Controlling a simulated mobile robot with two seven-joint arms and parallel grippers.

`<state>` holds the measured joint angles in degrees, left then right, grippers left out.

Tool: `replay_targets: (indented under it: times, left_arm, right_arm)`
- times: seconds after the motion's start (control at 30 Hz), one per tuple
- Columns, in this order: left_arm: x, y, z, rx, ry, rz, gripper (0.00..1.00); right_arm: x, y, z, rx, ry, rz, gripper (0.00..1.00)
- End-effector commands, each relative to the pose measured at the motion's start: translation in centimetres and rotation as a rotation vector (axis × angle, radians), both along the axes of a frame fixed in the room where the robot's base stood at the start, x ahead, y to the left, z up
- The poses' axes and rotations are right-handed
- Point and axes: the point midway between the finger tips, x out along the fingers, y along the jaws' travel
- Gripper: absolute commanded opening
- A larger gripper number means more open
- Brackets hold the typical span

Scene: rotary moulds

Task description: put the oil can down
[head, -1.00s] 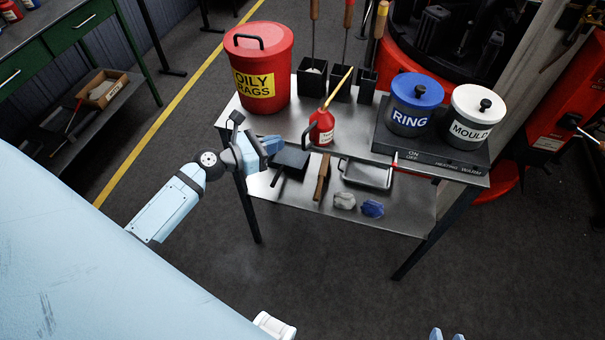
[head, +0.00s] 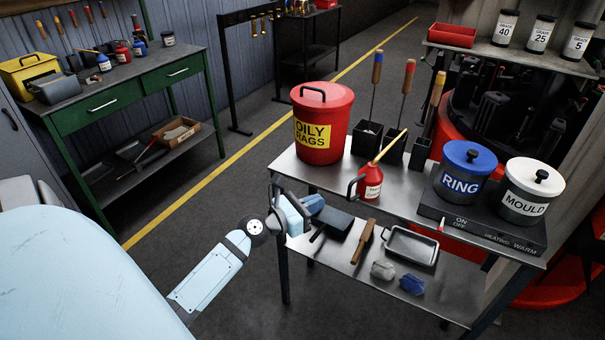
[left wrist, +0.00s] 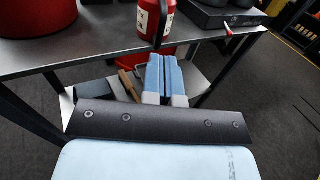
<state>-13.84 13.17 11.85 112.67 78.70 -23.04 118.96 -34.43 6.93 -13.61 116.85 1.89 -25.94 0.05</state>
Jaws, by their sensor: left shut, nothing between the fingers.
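The red oil can (head: 369,183) with a long yellow spout stands upright on the steel table top (head: 320,170), near its front edge. It also shows in the left wrist view (left wrist: 152,20), cut off at the top. My left gripper (head: 316,203) is at the table's front edge, to the left of and lower than the can, apart from it. In the left wrist view its two blue fingers (left wrist: 165,75) are together with nothing between them. My right gripper does not show in the current frames.
A red oily rags bin (head: 321,135) stands left of the can, tool holders (head: 367,138) behind it. Ring (head: 464,172) and mould (head: 530,190) pots stand on a warming plate at right. The lower shelf holds a tray (head: 411,246), a brush and rags. A green bench (head: 120,95) stands at left.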

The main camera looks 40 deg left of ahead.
Motion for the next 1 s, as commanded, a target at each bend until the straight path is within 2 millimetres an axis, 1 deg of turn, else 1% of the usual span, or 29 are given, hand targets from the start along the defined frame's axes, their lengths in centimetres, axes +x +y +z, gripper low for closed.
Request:
replay_targets:
  times: [0.03,0.2,0.3,0.4,0.57,0.87,0.93,1.0]
  left_arm:
    - [1.2,-0.3,0.2,-0.001,-0.002,-0.001,0.00]
    - [4.4,-1.2,0.1,-0.002,-0.001,-0.001,0.00]
    - [5.8,-1.5,0.1,0.000,0.000,0.000,0.00]
    - [6.7,-1.8,0.0,-0.001,0.000,-0.001,0.00]
    - [7.3,-2.0,0.0,0.000,0.001,-0.001,0.00]
    - [7.4,-2.0,0.0,-0.001,0.001,-0.001,0.00]
    - [7.9,-2.1,0.1,-0.002,0.001,0.000,0.00]
    - [9.0,-2.4,0.3,-0.005,0.000,0.000,0.00]
  right_arm:
    - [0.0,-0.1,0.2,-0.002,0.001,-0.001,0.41]
    - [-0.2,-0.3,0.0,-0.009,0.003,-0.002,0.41]
    - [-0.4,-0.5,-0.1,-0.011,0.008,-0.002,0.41]
    - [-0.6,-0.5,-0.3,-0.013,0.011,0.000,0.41]
    - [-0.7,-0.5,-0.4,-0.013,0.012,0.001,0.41]
    - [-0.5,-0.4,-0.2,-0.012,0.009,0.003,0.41]
    - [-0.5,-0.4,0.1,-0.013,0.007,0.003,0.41]
    - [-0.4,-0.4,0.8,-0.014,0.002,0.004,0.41]
